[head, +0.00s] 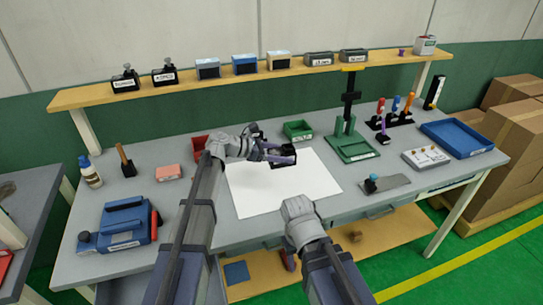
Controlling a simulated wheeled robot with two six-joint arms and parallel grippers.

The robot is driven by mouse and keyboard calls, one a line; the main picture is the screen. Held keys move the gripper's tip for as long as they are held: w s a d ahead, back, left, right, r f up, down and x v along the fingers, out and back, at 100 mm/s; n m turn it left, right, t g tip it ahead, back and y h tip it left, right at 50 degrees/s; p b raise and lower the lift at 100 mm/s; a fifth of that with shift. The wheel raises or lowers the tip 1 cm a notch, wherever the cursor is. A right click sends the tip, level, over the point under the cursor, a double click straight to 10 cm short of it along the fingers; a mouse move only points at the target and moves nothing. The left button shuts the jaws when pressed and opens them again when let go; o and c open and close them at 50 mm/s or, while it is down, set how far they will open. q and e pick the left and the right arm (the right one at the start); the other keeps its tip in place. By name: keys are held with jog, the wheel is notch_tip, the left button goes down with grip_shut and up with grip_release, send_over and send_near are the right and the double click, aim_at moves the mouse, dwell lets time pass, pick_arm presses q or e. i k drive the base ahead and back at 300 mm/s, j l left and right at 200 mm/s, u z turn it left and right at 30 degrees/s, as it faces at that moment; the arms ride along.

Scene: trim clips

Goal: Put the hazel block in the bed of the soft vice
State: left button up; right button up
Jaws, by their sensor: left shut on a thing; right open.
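My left gripper (281,156) is shut on a small block above the white sheet. Its dark fingers hide most of the block, and its colour is hard to tell; no other hazel block shows clearly on the bench. A blue vice (122,221) with a red handle and a white label stands at the bench's front left, well to the left of the gripper. The label is too small to read. My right gripper (300,214) is open near the bench's front edge, its fingers mostly hidden behind its wrist.
A white sheet (245,196) covers the middle of the bench. A pink block (168,173), a bottle (90,172) and a red bin (199,145) are at left. A green press (352,149), a blue tray (457,138) and a grey plate (392,186) are at right.

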aim_at(124, 218)
jog(key=k+j, duration=0.1)
jog(key=j, duration=0.4)
jog(key=k+j, duration=0.1)
jog(key=j, duration=0.85)
jog(key=k+j, duration=0.15)
jog(key=j, duration=0.3)
jog(key=z, duration=0.05)
